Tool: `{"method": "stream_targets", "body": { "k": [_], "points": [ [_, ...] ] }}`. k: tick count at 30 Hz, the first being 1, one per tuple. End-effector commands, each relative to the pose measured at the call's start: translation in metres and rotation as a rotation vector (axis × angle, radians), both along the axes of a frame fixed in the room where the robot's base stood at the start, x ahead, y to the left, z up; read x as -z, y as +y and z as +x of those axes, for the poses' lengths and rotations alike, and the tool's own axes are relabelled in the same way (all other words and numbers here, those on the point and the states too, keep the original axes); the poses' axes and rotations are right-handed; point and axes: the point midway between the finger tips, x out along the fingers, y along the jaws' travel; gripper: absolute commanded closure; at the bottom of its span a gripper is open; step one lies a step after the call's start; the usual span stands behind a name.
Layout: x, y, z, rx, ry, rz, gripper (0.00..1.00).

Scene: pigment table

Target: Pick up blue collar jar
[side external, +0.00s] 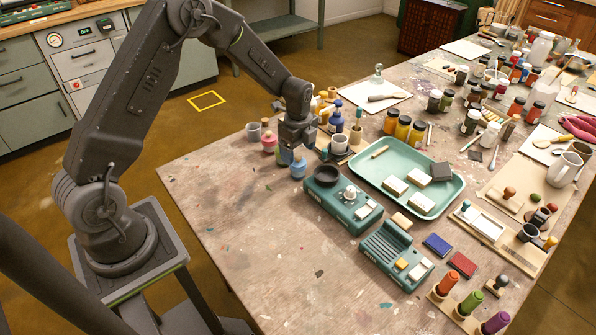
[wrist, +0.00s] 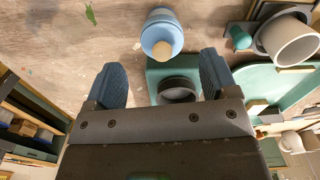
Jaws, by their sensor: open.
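A light blue jar (side external: 298,168) with a rounded body stands on the table under my gripper in the side view. In the wrist view the light blue jar (wrist: 160,22) shows a pale cream stopper and a wide collar. My gripper (side external: 296,146) is open and empty just above the jar in the side view. In the wrist view the two blue-grey fingers of my gripper (wrist: 161,75) are spread wide, with the jar beyond their tips and between them sideways. The fingertips partly hide the jar's top in the side view.
A pink jar (side external: 268,141) and a grey cup (side external: 254,132) stand behind the gripper. A teal scale with a dark bowl (side external: 328,173) stands close to the right of the jar. A mint tray (side external: 447,190) holds white blocks. The table's front left is mostly clear.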

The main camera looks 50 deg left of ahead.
Motion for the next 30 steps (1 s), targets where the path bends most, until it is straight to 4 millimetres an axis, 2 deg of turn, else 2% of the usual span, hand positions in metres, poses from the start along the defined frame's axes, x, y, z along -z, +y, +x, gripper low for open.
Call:
{"method": "stream_targets", "body": {
  "k": [1, 8, 15, 18, 26, 30],
  "points": [
    [0.007, 0.000, 0.000, 0.000, 0.002, 0.000, 0.20],
    [0.022, 0.000, 0.000, -0.001, 0.000, 0.000, 0.20],
    [0.057, 0.002, 0.002, -0.001, 0.002, 0.000, 0.20],
    [0.065, 0.002, 0.002, -0.001, 0.000, 0.000, 0.20],
    [0.068, 0.002, 0.003, -0.001, -0.001, 0.000, 0.20],
    [0.068, 0.002, 0.003, -0.001, -0.001, 0.000, 0.33]
  ]
}}
